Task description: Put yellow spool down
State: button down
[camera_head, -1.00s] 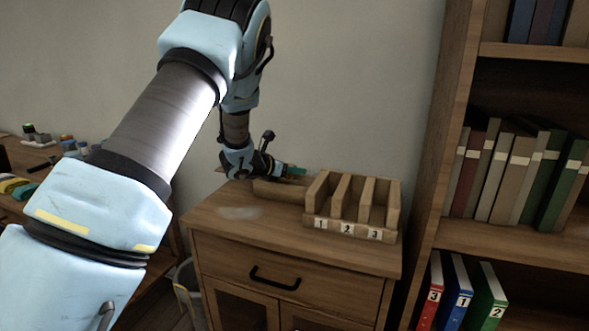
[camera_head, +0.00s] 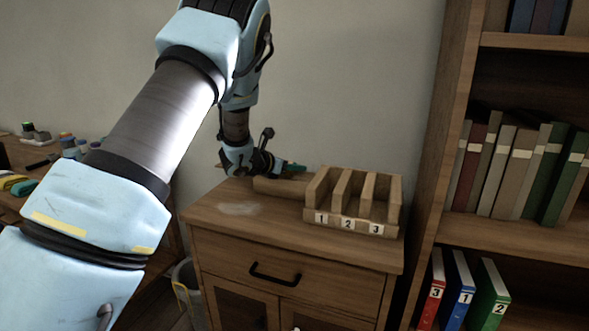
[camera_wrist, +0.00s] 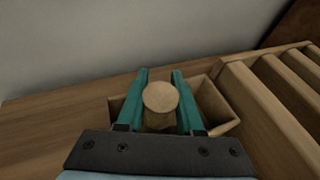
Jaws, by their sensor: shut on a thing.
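My gripper (camera_wrist: 161,78) has two teal fingers shut on the yellow spool (camera_wrist: 160,97), one finger on each side. In the wrist view, the spool shows a round tan end face and a short, shadowed brownish body. The spool is over or inside a small open wooden box (camera_wrist: 222,128); I cannot tell whether it touches the box floor. In the head view, my gripper (camera_head: 291,168) is at the back of the wooden cabinet top (camera_head: 270,224), over the box (camera_head: 280,186). The spool is hidden there.
A wooden rack (camera_head: 352,226) with slots labelled 1, 2 and 3 stands just right of the box. A bookshelf (camera_head: 510,232) with books and numbered binders is further right. The wall is close behind. The cabinet top's front left is clear.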

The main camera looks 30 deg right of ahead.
jog(key=c, duration=0.5)
grip_release()
jog(key=shift+s+a+f, duration=0.15)
jog(key=shift+s+f, duration=0.05)
jog(key=shift+f, duration=0.55)
jog(key=shift+c, duration=0.2)
jog(key=shift+r, duration=0.15)
jog(key=shift+r+p, duration=0.6)
jog(key=shift+p, duration=0.45)
jog(key=b+v, duration=0.2)
jog(key=v, duration=1)
jog(key=shift+w+r, duration=0.2)
jog(key=shift+r, duration=0.05)
